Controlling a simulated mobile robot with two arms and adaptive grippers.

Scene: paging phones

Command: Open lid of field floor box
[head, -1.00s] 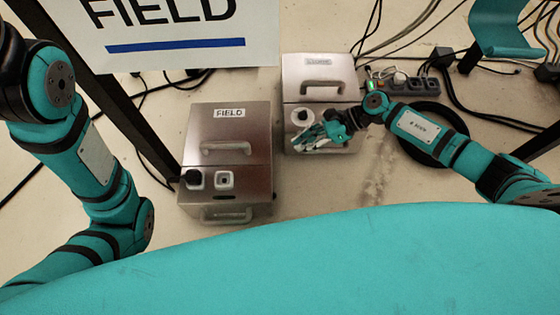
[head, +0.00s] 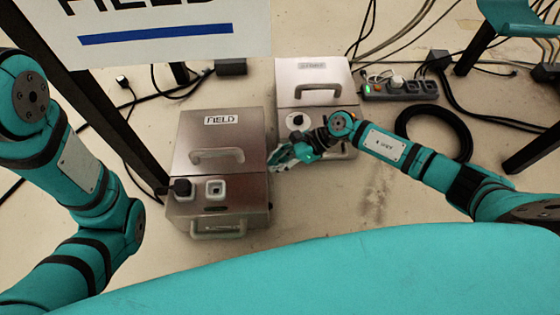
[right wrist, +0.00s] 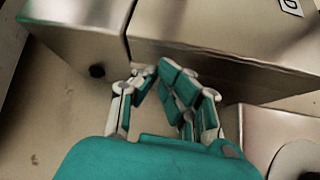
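The FIELD floor box (head: 186,143) is a brushed-metal box at centre left in the head view. Its lid is closed, with a pale handle (head: 217,156) below the FIELD label (head: 221,119). A dark plug and a white socket sit on the lower front part. My right gripper (head: 277,160) is just right of this box, between it and the second metal box. In the right wrist view its fingers (right wrist: 158,75) point toward metal box faces and hold nothing visible. Their tips look close together, but the gap is unclear. My left arm shows at left; its gripper is out of view.
A second metal box (head: 313,75) with a handled lid stands behind, to the right. A power strip (head: 400,89), cables and a black cable coil (head: 462,132) lie right of it. A FIELD sign (head: 160,22) stands at upper left on dark posts.

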